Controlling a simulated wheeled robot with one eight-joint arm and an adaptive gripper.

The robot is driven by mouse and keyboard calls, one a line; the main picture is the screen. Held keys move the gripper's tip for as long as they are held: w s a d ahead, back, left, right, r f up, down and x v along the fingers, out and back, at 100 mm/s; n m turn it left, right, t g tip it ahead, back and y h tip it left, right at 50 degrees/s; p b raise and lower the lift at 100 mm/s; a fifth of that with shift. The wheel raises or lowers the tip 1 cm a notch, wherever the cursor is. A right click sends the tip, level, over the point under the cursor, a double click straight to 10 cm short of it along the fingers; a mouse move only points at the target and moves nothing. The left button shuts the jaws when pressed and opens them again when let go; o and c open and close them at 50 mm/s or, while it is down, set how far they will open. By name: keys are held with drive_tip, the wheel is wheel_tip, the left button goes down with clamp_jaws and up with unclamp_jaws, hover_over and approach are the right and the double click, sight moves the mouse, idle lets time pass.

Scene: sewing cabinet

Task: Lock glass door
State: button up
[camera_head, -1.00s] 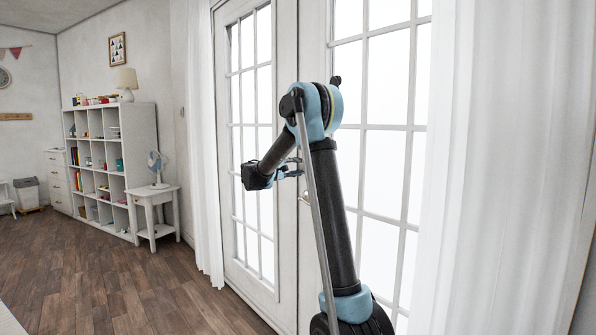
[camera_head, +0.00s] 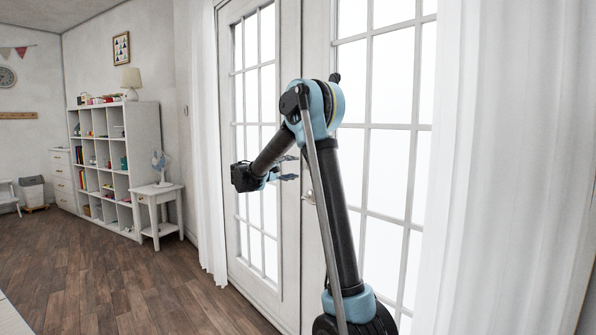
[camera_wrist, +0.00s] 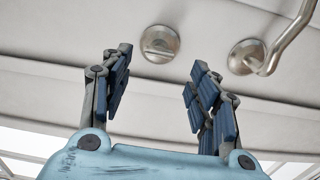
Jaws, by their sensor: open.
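The double glass door stands in front of me, with a left leaf (camera_head: 284,100) and a right leaf (camera_head: 318,60), both white-framed with paned glass. In the wrist view a round metal lock knob (camera_wrist: 160,44) is on the pale door frame, beside a curved lever handle (camera_wrist: 272,58). The handle also shows in the head view (camera_head: 308,197), partly hidden by my arm. My gripper (camera_wrist: 160,66) is open and empty, its two fingers either side of the knob's line and apart from it in the picture. In the head view my gripper (camera_head: 289,168) points right, near the door.
White curtains hang left (camera_head: 205,150) and right (camera_head: 500,150) of the door. A small white table (camera_head: 158,190) with a fan (camera_head: 160,166) and a cube shelf (camera_head: 143,140) stand at the left. The wooden floor (camera_head: 120,280) there is clear.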

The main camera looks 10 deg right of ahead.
drive_tip(key=v, duration=0.6)
drive_tip(key=shift+f, duration=0.1)
drive_tip(key=s+d+f+m+g+y, duration=0.1)
drive_tip(key=s+d+f+g+y, duration=0.3)
drive_tip(key=s+d, duration=0.6)
drive_tip(key=s+d+f+m+g+y, duration=0.15)
drive_tip(key=s+d+f, duration=0.5)
drive_tip(key=s, duration=0.65)
drive_tip(key=s+a+f+m+y, duration=0.1)
drive_tip(key=s+a+f+y, duration=0.1)
drive_tip(key=s+f, duration=0.4)
drive_tip(key=s+a+f+m+g+y, duration=0.1)
drive_tip(key=s+f+y, duration=0.3)
drive_tip(key=s, duration=0.8)
drive_tip(key=s+a+f+m+g+y, duration=0.1)
drive_tip(key=s+a+f+y, duration=0.1)
drive_tip(key=s+f, duration=0.6)
drive_tip(key=shift+s+a+f+y, duration=0.3)
drive_tip(key=shift+s+f+y, duration=0.05)
drive_tip(key=shift+s+y, duration=0.45)
